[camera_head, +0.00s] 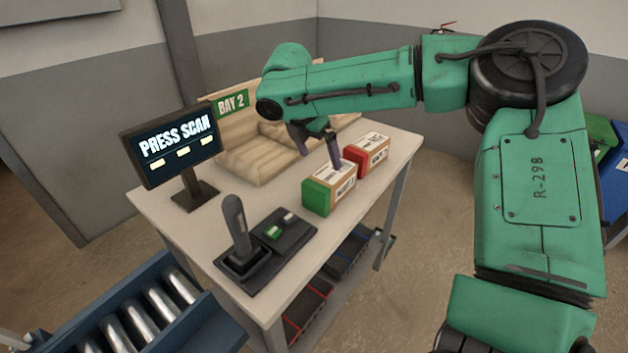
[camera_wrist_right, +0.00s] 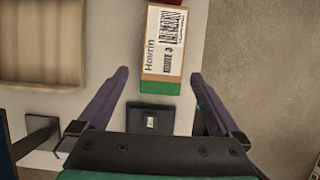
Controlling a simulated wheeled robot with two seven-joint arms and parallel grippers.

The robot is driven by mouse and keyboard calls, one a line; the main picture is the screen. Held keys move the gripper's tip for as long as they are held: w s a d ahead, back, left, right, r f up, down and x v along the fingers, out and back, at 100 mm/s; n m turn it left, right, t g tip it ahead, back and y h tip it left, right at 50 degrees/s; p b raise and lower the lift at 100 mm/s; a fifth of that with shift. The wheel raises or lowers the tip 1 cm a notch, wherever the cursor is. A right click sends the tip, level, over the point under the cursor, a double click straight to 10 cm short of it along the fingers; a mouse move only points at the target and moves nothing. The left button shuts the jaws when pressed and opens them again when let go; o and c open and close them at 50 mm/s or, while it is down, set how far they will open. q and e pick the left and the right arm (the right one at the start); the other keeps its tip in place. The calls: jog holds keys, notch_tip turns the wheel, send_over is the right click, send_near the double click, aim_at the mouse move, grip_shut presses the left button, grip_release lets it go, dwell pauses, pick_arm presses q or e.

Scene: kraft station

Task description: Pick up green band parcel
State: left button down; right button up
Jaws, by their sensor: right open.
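The green band parcel (camera_head: 318,196) is a brown box with a green end and a white label, lying on the table. In the right wrist view the parcel (camera_wrist_right: 162,50) is centred beyond the fingertips, its green band nearest me. My right gripper (camera_head: 320,158) is open and empty above the table by the parcel; one finger overlaps the parcel's far top edge in the head view. In the wrist view the fingers (camera_wrist_right: 159,78) stand wide to either side of the parcel's line, apart from it. My left gripper is out of view.
A red band parcel (camera_head: 368,153) stands just behind the green one. A wooden tray (camera_head: 262,163) with a BAY 2 sign (camera_head: 232,103) lies left of them. A PRESS SCAN screen (camera_head: 178,147), a joystick panel (camera_head: 268,252) and a roller conveyor (camera_head: 145,315) are nearer.

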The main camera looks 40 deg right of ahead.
aim_at(333, 182)
jog(key=x, duration=0.8)
jog(key=d+x, duration=0.1)
jog(key=x, duration=0.3)
jog(key=shift+s+d+f+p, duration=0.1)
jog(key=shift+s+f+p, duration=0.05)
jog(key=shift+p, duration=0.15)
jog(key=shift+d+f, duration=0.1)
jog(key=shift+f, duration=0.1)
jog(key=shift+r, duration=0.15)
jog(key=c, duration=1.5)
